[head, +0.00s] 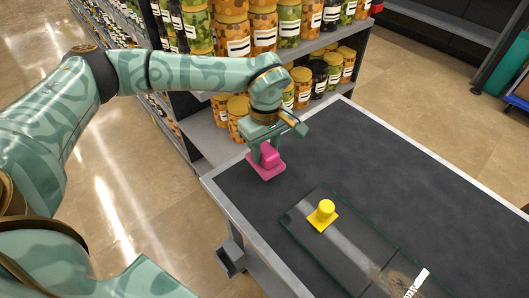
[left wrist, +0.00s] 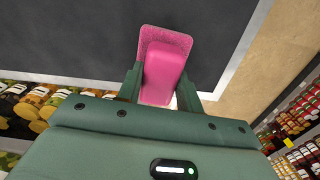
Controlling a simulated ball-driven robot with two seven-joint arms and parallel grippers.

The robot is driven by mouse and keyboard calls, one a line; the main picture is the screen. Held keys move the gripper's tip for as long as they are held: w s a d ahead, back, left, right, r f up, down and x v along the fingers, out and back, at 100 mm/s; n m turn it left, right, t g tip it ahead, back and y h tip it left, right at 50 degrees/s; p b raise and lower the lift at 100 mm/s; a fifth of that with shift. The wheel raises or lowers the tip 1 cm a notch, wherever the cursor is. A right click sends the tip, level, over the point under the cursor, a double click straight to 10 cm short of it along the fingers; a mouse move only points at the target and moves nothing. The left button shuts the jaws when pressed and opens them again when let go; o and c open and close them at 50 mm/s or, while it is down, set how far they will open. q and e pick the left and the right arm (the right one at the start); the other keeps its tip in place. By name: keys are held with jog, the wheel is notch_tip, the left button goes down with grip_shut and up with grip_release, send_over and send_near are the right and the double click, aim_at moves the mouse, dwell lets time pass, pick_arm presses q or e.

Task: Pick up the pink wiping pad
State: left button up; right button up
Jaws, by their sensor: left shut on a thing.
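The pink wiping pad (head: 266,166) has a flat base and a raised block handle. It is at the far left corner of the dark table top (head: 350,150) in the head view. My left gripper (head: 265,148) is shut on the pad's handle from above. In the left wrist view the pink pad (left wrist: 164,62) sits between the two fingers (left wrist: 158,92), with its base beyond the handle. I cannot tell whether the base touches the table or is slightly above it. My right gripper is not in view.
A yellow pad with a knob (head: 323,214) stands on a dark glass panel (head: 345,250) with a pale streak and a brown smudge. Shelves of jars (head: 262,30) stand close behind the table. The table's right part is clear.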

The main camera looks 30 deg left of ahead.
pick_arm(q)
jog(key=s+d+r+p, duration=0.2)
jog(key=s+r, duration=0.3)
jog(key=s, duration=0.1)
jog(key=s+d+r+p, duration=0.2)
jog(key=s+r, duration=0.3)
jog(key=s, duration=0.2)
jog(key=shift+s+r+p, duration=0.25)
jog(key=shift+p, duration=0.05)
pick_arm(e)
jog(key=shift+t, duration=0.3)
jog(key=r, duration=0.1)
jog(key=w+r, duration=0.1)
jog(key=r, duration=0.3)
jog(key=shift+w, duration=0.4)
